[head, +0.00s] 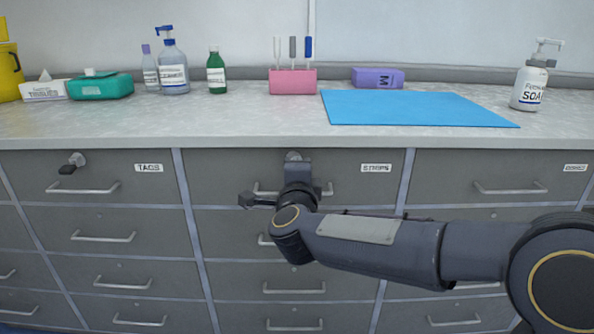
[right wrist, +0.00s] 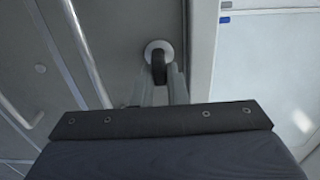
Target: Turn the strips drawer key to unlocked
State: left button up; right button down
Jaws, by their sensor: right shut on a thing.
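The strips drawer (head: 345,190) is the middle top drawer in the head view, with a "STRIPS" label (head: 376,168) at its upper right. Its round silver lock (head: 293,156) is at the top centre, mostly behind my right gripper (head: 297,170). In the right wrist view the lock plate (right wrist: 158,46) shows with a black key (right wrist: 159,70) in it. My right gripper's fingers (right wrist: 160,86) are on either side of the key and shut on it. How far the key is turned is hard to tell. My left gripper is not in view.
The tags drawer (head: 110,185) at left has its own black key (head: 68,169) in a lock. The counter edge (head: 230,142) is just above the drawers. A blue mat (head: 410,108), pink holder (head: 292,82) and several bottles stand on the counter.

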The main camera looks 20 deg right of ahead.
jog(key=c, duration=1.4)
grip_release()
jog(key=shift+c, duration=0.2)
jog(key=p+v, duration=0.1)
jog(key=v, duration=0.6)
jog(key=shift+s+p, duration=0.35)
jog(key=shift+s, duration=0.05)
